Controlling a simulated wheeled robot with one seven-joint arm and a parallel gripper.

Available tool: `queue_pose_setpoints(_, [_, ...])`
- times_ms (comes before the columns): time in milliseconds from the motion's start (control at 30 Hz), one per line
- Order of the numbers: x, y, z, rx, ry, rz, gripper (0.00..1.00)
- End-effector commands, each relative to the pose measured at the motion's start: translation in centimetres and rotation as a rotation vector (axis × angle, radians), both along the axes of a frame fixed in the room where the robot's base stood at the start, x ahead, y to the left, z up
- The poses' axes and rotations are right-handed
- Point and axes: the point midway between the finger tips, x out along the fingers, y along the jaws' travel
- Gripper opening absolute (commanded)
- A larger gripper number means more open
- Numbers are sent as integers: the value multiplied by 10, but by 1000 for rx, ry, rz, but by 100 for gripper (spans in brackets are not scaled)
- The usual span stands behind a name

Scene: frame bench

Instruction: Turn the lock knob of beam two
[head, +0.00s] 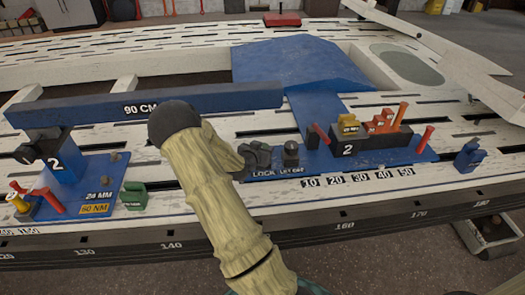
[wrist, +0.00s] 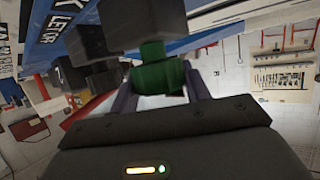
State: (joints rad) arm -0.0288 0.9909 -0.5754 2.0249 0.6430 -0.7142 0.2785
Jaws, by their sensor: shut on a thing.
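The blue plate of beam two (head: 265,171) carries the words LOCK and LET OFF. A dark lock knob (head: 259,152) stands above LOCK and a dark let-off knob (head: 291,153) beside it. My arm hides the area just left of the lock knob, and my gripper is mostly hidden in the head view. In the wrist view my gripper (wrist: 160,88) has its purple fingers shut on a green piece (wrist: 155,75) joined to a dark block, which appears to be the lock knob. The blue beam marked 90 CM (head: 215,99) lies behind my arm.
A numbered scale and red and orange levers (head: 384,121) sit right of the knobs. A blue clamp (head: 469,157) is at the right. Slots run along the white bench (head: 480,128).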

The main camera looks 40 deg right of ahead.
Motion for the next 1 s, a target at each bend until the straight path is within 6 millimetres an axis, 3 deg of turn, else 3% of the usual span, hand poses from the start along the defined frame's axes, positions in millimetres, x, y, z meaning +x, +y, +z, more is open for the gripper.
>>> queue_pose_setpoints(1000, [-1,-2,4,2,-4,736,24])
